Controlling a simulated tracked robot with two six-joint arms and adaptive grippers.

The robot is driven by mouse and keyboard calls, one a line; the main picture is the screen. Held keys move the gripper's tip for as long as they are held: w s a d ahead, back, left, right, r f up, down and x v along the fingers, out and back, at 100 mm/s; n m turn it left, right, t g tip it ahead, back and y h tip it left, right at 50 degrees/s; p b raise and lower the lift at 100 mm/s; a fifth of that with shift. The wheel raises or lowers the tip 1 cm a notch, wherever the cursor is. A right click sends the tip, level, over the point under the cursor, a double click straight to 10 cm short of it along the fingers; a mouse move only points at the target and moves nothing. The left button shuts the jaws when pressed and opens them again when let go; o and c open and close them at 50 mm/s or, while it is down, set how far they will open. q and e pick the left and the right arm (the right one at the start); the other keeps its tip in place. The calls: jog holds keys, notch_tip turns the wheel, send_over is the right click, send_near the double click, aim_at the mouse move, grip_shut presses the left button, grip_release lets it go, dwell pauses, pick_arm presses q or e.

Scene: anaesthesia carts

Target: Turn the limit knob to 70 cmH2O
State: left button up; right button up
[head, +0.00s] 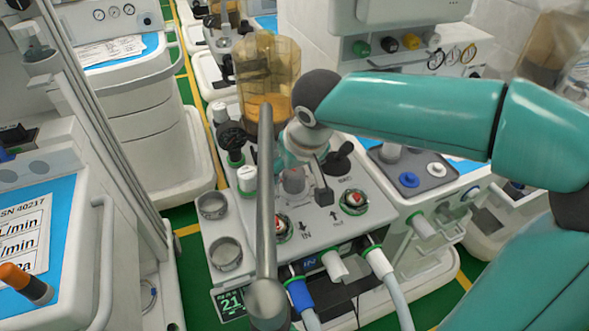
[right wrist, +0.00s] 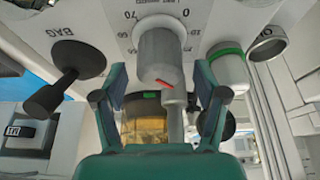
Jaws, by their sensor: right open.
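The limit knob (right wrist: 158,52) is a grey cylinder with a red mark on its end, in the middle of the right wrist view. The red mark points toward the lower right of that view. The dial plate behind it shows 70 to the left and 0 to the right. The knob also shows in the head view (head: 293,181), below my right gripper (head: 298,157). In the right wrist view my right gripper (right wrist: 160,82) is open, with one finger on each side of the knob's near end. Contact cannot be told. My left gripper is not in view.
A black BAG lever (right wrist: 68,78) sits left of the knob in the wrist view. A green-banded cylinder (right wrist: 229,68) and a metal ring (right wrist: 267,43) are to the right. In the head view a metal pole (head: 266,200) stands close on the left, and an amber canister (head: 268,70) is behind.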

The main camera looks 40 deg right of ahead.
jog(key=v, duration=0.6)
jog(key=shift+s+r, duration=0.25)
jog(key=shift+r, duration=0.05)
jog(key=shift+s, duration=0.1)
